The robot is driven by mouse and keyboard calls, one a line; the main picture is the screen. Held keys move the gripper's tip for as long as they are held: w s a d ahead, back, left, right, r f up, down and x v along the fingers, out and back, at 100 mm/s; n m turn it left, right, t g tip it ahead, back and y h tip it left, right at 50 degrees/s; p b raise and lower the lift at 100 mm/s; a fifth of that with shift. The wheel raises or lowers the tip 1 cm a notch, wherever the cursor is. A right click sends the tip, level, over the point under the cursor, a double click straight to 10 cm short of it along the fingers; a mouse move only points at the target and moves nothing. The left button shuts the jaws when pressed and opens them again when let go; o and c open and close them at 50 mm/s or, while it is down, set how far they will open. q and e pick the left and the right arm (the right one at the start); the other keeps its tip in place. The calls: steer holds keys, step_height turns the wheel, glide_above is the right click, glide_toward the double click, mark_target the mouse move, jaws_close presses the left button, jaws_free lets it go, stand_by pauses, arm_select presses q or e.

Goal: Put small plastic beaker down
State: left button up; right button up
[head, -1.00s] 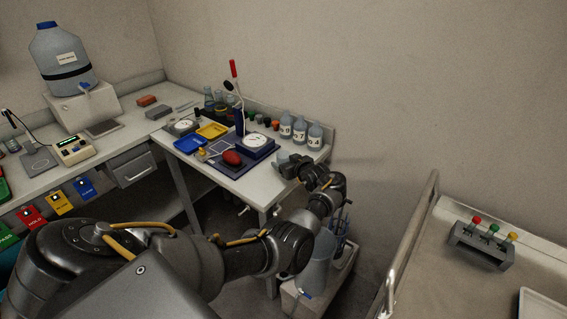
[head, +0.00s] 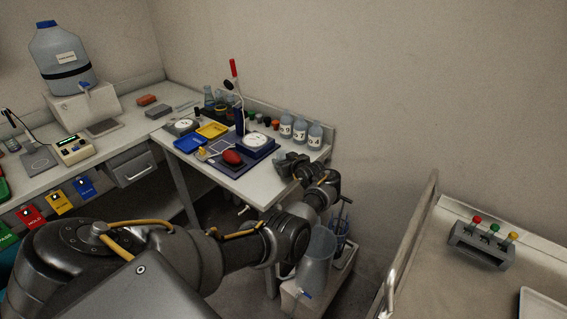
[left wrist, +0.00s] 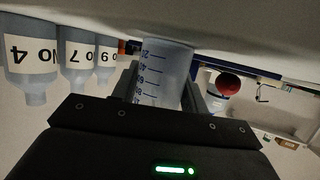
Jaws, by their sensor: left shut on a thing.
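The small plastic beaker (left wrist: 163,72) is clear with blue graduation marks. In the left wrist view, which looks upside down, it stands between the two fingers of my left gripper (left wrist: 160,90), which is shut on it. Its far end meets the pale worktop in that picture; I cannot tell whether it touches. In the head view my left gripper (head: 289,165) is at the right front edge of the side bench (head: 246,186), and the beaker is mostly hidden there. My right gripper is not in view.
Numbered bottles (head: 300,130) stand at the bench's back right, close to the gripper. A large vessel (head: 318,255) stands low beside the bench. A trolley is at right.

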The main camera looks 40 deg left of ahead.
mark_target(281, 152)
arm_select(q)
steer(key=shift+r, duration=0.15)
steer(key=shift+r, duration=0.25)
step_height(281, 152, up, 2)
steer(key=shift+r, duration=0.1)
steer(key=s+d+r, duration=0.9)
steer(key=d+r, duration=0.1)
steer(key=shift+s+b, duration=0.3)
